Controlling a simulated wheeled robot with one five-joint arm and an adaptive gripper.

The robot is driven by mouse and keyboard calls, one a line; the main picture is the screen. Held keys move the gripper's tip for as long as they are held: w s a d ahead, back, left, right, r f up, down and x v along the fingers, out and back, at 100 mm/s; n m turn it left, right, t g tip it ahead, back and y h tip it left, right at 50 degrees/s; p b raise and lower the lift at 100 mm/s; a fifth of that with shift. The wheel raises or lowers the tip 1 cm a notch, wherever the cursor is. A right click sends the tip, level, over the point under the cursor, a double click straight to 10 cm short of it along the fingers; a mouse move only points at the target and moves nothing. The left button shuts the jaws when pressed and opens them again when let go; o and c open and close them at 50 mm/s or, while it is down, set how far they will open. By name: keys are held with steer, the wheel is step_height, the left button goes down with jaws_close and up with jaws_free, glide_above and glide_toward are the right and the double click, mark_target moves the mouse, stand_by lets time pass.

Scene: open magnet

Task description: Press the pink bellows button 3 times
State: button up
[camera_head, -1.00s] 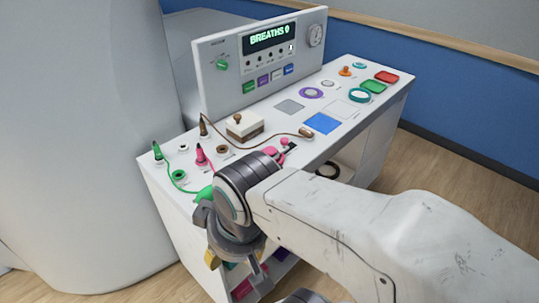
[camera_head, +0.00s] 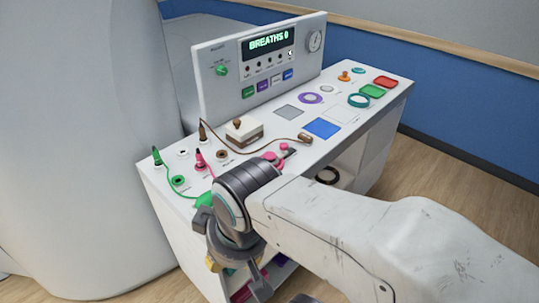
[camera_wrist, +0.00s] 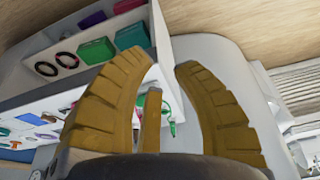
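Rounded pink parts (camera_head: 270,157), which look like the pink bellows button, are near the front edge of the white console top, just behind my arm's wrist joint. My arm hides part of that area. The console display (camera_head: 269,42) reads "BREATHS 0". My gripper (camera_head: 236,275) hangs low at the front of the console, below its top and apart from the pink parts. In the wrist view, my gripper's yellow-brown fingers (camera_wrist: 165,62) stand apart with nothing between them.
A large white housing (camera_head: 80,150) stands left.

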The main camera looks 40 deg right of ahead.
jaws_close()
steer(key=shift+c, duration=1.9)
jaws_free()
